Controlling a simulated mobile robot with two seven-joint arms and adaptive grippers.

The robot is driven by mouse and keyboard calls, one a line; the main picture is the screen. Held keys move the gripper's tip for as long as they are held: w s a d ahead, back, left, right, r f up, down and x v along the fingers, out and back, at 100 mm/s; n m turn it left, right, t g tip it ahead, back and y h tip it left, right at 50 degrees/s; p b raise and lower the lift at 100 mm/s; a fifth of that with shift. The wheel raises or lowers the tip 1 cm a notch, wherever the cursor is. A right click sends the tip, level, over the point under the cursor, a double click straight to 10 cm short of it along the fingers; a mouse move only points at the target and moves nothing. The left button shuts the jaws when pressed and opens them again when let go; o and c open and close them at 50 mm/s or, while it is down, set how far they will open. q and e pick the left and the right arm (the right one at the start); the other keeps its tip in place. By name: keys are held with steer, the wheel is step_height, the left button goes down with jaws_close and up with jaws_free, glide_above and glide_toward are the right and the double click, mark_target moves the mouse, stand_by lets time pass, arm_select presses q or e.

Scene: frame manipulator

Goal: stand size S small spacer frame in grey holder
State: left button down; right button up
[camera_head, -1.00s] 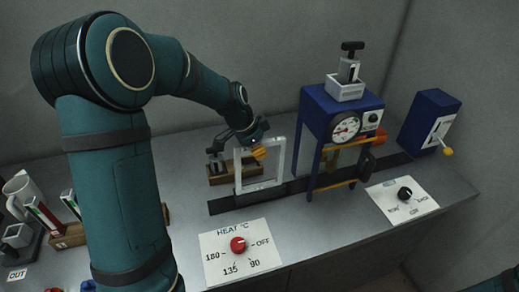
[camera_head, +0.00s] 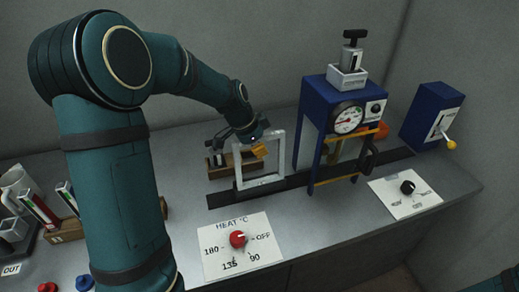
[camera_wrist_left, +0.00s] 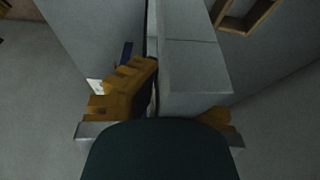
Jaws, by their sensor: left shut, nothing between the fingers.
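A light grey upright rectangular frame (camera_head: 278,158) stands at the dark rail in the middle of the bench. I cannot read a size mark on it, nor tell whether it is the spacer frame or part of a holder. My left gripper (camera_head: 259,150), with yellow fingertips, is at the frame's upper opening. It is shut with nothing held. In the left wrist view, a large pale grey block (camera_wrist_left: 190,70) fills the middle, close to the yellow fingers (camera_wrist_left: 128,90). My right gripper is out of view.
A wooden rack (camera_head: 218,172) with small grey pieces sits behind the frame. A blue press (camera_head: 340,105) with a gauge stands to the right, with a blue lever box (camera_head: 430,115) beyond. A heat dial card (camera_head: 215,238) lies in front. Mug and racks are at left.

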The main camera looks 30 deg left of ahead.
arm_select(q)
steer(key=shift+s+f, duration=0.2)
steer(key=shift+f, duration=0.15)
steer(key=c, duration=1.7)
jaws_free()
steer(key=o, duration=0.4)
steer(key=shift+d+f, duration=0.1)
steer(key=shift+s, duration=0.1)
